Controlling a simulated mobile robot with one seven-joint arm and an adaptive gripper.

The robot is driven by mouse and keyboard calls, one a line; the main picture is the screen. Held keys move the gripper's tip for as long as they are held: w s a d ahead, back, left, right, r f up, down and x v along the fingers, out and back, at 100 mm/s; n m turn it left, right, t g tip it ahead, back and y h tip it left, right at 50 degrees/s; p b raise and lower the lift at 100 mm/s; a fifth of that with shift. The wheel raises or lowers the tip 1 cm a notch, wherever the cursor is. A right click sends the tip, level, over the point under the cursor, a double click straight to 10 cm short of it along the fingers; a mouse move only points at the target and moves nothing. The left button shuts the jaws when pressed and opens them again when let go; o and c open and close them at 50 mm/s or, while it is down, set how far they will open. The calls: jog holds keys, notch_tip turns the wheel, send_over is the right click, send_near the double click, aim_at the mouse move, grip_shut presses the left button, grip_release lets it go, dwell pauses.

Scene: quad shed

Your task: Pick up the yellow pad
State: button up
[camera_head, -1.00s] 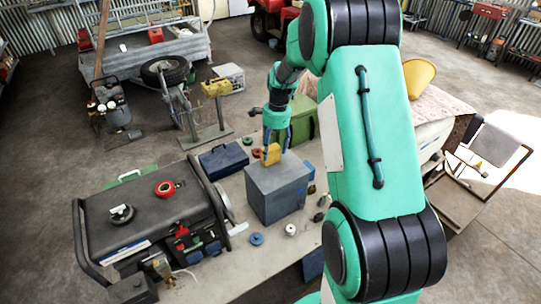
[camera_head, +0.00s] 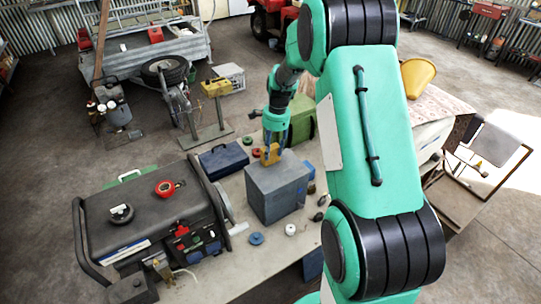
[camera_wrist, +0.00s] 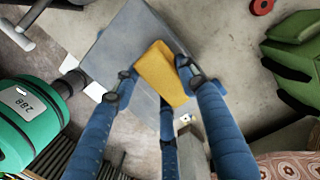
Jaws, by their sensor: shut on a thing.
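In the head view the pad (camera_head: 270,154) shows at the back of the grey box (camera_head: 278,195), under my gripper (camera_head: 273,147). I cannot tell whether the pad still touches the box top.
The grey box stands on a workbench (camera_head: 240,270). A black generator (camera_head: 150,225) is at left, a blue toolbox (camera_head: 223,160) behind it. A green case (camera_head: 302,121) stands behind the box. Small discs, one blue (camera_head: 256,238), lie on the bench.

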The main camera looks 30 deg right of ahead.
jog(key=shift+r, duration=0.1)
jog(key=shift+r, duration=0.75)
notch_tip(320, 180, up, 2)
jog(key=shift+r, duration=0.1)
jog(key=s+a, duration=0.2)
jog(key=s, duration=0.5)
jog(key=s+a+r+b, duration=0.1)
jog(key=s+a, duration=0.2)
jog(key=s, duration=0.5)
jog(key=shift+a+r, duration=0.1)
